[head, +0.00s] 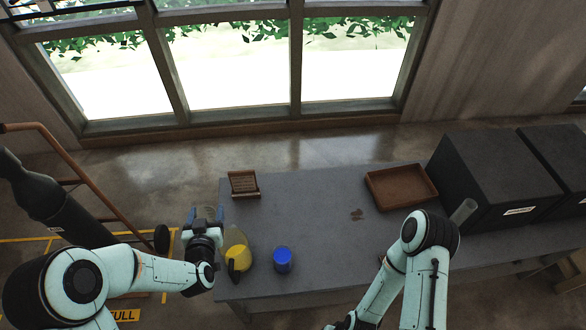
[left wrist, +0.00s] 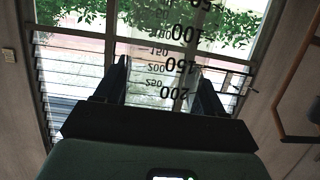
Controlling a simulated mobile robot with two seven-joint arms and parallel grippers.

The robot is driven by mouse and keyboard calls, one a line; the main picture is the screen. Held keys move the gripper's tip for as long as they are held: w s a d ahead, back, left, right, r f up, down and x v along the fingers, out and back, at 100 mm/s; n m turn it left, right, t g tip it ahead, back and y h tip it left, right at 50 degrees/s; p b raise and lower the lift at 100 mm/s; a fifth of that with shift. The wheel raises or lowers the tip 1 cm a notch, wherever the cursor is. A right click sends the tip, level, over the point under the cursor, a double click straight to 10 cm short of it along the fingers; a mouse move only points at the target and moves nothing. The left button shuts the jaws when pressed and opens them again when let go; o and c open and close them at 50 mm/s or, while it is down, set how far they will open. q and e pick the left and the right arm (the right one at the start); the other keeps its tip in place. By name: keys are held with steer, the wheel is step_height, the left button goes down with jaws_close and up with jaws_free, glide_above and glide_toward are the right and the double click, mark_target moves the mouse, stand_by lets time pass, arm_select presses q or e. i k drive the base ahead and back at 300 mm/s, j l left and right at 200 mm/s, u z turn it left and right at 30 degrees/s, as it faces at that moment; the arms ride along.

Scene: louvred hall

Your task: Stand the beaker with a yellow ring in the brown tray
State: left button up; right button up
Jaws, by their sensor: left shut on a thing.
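My left gripper (head: 207,214) is beyond the left end of the grey table, shut on a clear beaker (head: 209,212). In the left wrist view the beaker (left wrist: 175,65) stands between the two fingers, with black graduation marks that read upside down. No yellow ring can be made out on it in either view.
On the table (head: 315,205) stand a yellow vessel (head: 237,258) with a pale, clear-looking part behind it, a blue cup (head: 282,260) and a small brown slatted holder (head: 243,184). A clear cylinder (head: 463,210) stands by dark boxes (head: 490,175). The table middle is mostly clear.

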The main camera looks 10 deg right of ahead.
mark_target(387, 197)
steer(key=k+l+z, duration=0.1)
steer(key=l+z, duration=0.35)
steer(key=l, duration=0.35)
steer(key=l+z, duration=0.4)
steer(key=l, duration=0.4)
